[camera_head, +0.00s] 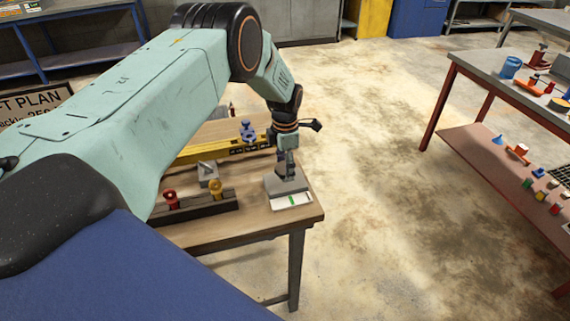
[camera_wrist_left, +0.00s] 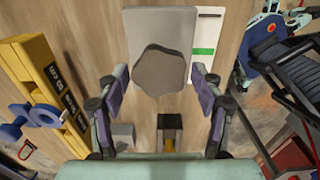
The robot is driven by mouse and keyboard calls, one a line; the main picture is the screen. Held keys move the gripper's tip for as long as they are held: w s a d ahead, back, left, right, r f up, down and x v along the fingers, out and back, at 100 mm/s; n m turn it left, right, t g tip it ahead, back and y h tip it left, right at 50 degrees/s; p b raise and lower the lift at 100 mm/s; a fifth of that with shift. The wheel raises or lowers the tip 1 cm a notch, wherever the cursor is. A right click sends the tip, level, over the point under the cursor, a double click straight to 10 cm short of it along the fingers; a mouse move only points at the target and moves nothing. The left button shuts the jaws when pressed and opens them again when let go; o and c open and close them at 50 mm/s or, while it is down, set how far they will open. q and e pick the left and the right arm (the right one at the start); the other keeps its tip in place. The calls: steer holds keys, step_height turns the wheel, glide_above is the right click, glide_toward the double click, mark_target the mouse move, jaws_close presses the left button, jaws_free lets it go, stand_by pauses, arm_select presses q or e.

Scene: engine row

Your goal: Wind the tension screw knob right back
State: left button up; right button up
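A dark brown, lobed round knob (camera_wrist_left: 163,72), which looks like the tension screw knob, sits on a flat grey block (camera_wrist_left: 160,22) in the left wrist view. In the head view the grey block (camera_head: 273,187) is at the right end of the wooden table, and the gripper hides the knob. My left gripper (camera_wrist_left: 161,75) points down over the knob. Its two fingers are apart, one on each side, with a visible gap to the knob. It also shows in the head view (camera_head: 287,170). My right gripper is in neither view.
A white card with a green bar (camera_head: 291,201) lies beside the block. A yellow beam (camera_head: 205,152) with a blue knob (camera_head: 247,132) lies behind. A dark rail (camera_head: 205,208) carries a red knob (camera_head: 170,199) and a yellow knob (camera_head: 215,188). Open floor lies right.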

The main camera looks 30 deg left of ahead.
arm_select(q)
steer(key=shift+o, duration=0.6)
step_height(320, 180, up, 12)
stand_by(0.5)
step_height(320, 180, down, 12)
stand_by(0.5)
steer(key=shift+r, duration=0.15)
